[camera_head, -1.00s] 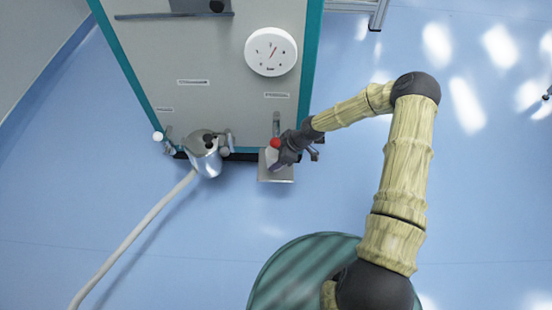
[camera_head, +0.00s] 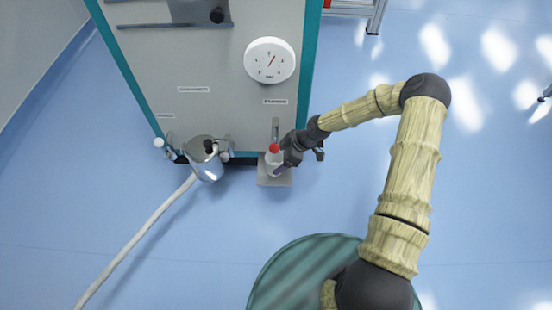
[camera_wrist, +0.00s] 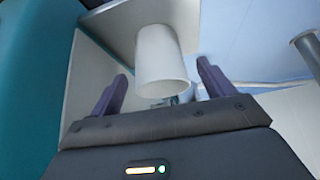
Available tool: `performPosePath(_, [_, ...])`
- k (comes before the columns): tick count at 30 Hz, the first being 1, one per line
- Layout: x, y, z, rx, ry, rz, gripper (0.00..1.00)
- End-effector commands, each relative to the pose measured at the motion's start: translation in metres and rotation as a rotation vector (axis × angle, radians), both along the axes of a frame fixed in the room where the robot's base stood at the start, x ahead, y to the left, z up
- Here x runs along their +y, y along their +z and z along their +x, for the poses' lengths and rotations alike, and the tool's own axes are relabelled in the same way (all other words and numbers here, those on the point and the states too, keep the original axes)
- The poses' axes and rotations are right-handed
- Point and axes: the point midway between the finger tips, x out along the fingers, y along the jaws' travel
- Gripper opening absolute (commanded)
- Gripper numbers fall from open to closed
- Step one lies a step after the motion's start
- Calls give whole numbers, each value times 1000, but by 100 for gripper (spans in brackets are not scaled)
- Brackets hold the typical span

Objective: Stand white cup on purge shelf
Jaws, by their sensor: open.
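The white cup (camera_head: 272,165) stands on the grey purge shelf (camera_head: 276,183) at the foot of the machine, just under a red cap (camera_head: 274,148). In the wrist view the cup (camera_wrist: 162,60) shows whole, with its base against the shelf plate (camera_wrist: 113,24) and its rim toward the gripper. My gripper (camera_wrist: 160,75) is open, with one purple finger on each side of the cup and visible gaps between. In the head view my gripper (camera_head: 284,168) is at the cup's right side and hides part of it.
The grey machine panel (camera_head: 200,60) with a round white gauge (camera_head: 269,60) rises behind the shelf.

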Motion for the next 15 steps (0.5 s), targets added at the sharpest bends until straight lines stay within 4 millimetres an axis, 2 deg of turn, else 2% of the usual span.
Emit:
performPosePath(1, [-6,15,0,-2,-2,0,81])
performPosePath(9, [-34,58,-3,-1,-3,1,81])
performPosePath(15, [-45,71,-4,-1,-1,0,81])
